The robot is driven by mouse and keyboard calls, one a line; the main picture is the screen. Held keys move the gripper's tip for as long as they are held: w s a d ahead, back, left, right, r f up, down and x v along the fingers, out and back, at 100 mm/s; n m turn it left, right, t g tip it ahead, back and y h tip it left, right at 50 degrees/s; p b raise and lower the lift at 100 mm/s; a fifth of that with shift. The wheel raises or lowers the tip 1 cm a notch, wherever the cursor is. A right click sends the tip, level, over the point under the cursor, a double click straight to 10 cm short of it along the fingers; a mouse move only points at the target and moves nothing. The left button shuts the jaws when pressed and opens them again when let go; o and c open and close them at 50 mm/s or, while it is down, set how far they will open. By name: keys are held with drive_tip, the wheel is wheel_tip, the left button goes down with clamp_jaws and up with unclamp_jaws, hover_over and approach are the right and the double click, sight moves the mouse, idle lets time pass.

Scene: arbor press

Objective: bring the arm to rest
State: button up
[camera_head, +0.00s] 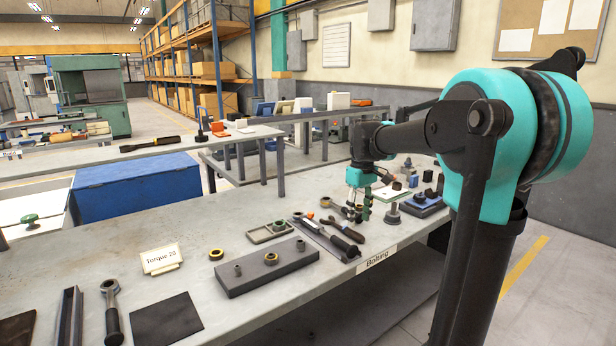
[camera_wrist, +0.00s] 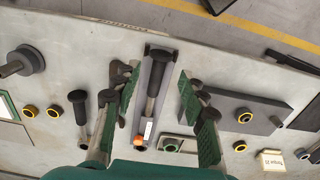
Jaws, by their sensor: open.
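My gripper (camera_head: 358,212) hangs over the bench (camera_head: 215,222), fingers pointing down, near the back end of the tool row. In the wrist view my gripper (camera_wrist: 157,88) is open, with its two green-padded fingers well apart and nothing held between them. Below the gap lies a dark tray (camera_wrist: 173,58) holding a black-handled tool (camera_wrist: 156,75) with an orange end. The same tray shows in the head view (camera_head: 313,236). How high the fingertips are above the bench I cannot tell exactly.
A flanged post (camera_head: 393,213) and a blue-based fixture (camera_head: 424,206) stand right of the gripper. Open floor (camera_head: 540,262) lies at right.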

drive_tip(key=s+d+f+m+t, duration=0.2)
drive_tip(key=s+f+m, duration=0.1)
drive_tip(key=s+f, duration=0.7)
drive_tip(key=s+d+f+m+t, duration=0.2)
drive_tip(key=s+f+m, duration=0.2)
drive_tip(key=s+f, duration=0.6)
drive_tip(key=shift+s+f, duration=0.25)
drive_tip(key=shift+s, duration=0.9)
drive_tip(key=shift+o, duration=0.6)
